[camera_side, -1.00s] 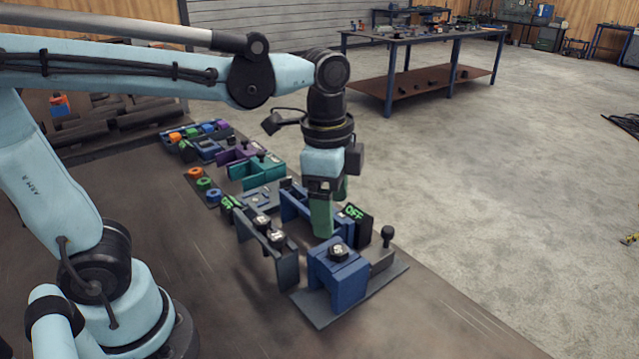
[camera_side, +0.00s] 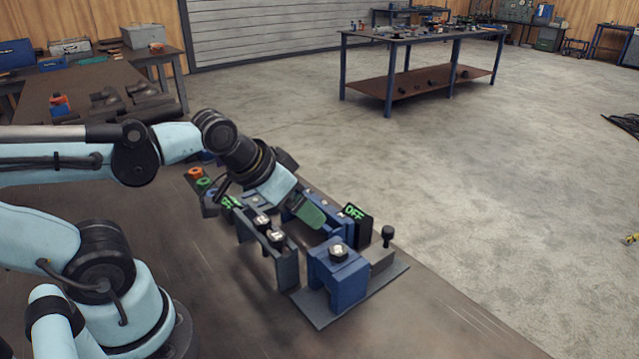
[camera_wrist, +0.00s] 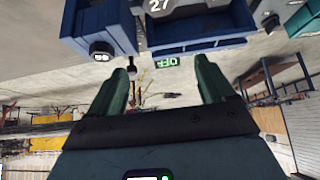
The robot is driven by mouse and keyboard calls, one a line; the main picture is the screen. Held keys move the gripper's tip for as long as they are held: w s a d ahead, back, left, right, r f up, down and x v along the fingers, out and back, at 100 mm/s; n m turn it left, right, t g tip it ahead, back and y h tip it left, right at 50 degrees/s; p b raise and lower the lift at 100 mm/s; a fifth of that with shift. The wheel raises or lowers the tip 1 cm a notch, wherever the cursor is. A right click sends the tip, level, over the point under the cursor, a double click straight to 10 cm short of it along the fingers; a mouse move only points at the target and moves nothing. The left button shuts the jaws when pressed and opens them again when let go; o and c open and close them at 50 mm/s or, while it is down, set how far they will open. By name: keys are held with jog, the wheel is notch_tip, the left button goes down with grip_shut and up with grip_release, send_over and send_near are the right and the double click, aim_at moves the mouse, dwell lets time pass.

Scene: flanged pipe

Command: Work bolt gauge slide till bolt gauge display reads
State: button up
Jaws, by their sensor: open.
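A dark display panel with green letters reading OFF (camera_side: 355,214) stands at the right end of the blue fixture; it also shows in the wrist view (camera_wrist: 166,62). A black upright knob (camera_side: 388,235) stands near it, apparently the gauge slide's handle; in the wrist view the knob (camera_wrist: 131,68) is left of the display. A blue block (camera_side: 338,279) with a dark numbered bolt head on top is in front. My gripper (camera_side: 313,217) is open and tilted, its green fingers pointing down-right near the blue rail, left of the display.
A second green display (camera_side: 228,202) is partly hidden at the fixture's left. Orange and green rings (camera_side: 200,178) lie beyond. The front bench top (camera_side: 220,310) is clear.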

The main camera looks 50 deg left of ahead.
dwell(0.3)
jog(key=shift+w+r, duration=0.1)
jog(key=shift+r, duration=0.05)
jog(key=c, duration=0.4)
jog(key=w+d+r+g, duration=0.1)
jog(key=w, duration=0.1)
jog(key=w+d+r+m+g, duration=0.1)
jog(key=w+r, duration=0.1)
jog(key=w, duration=0.1)
jog(key=w+d+r+g, duration=0.1)
jog(key=w+r, duration=0.1)
jog(key=shift+w+d+r+m+g, duration=0.15)
jog(key=shift+w+d+m+g, duration=0.1)
jog(key=shift+w+m+g, duration=0.1)
jog(key=shift+c, duration=0.8)
jog(key=m+g, duration=0.1)
jog(key=g, duration=0.3)
send_over(389, 229)
jog(key=shift+t, duration=0.25)
notch_tip(389, 229, down, 12)
jog(key=shift+f, duration=0.25)
grip_shut()
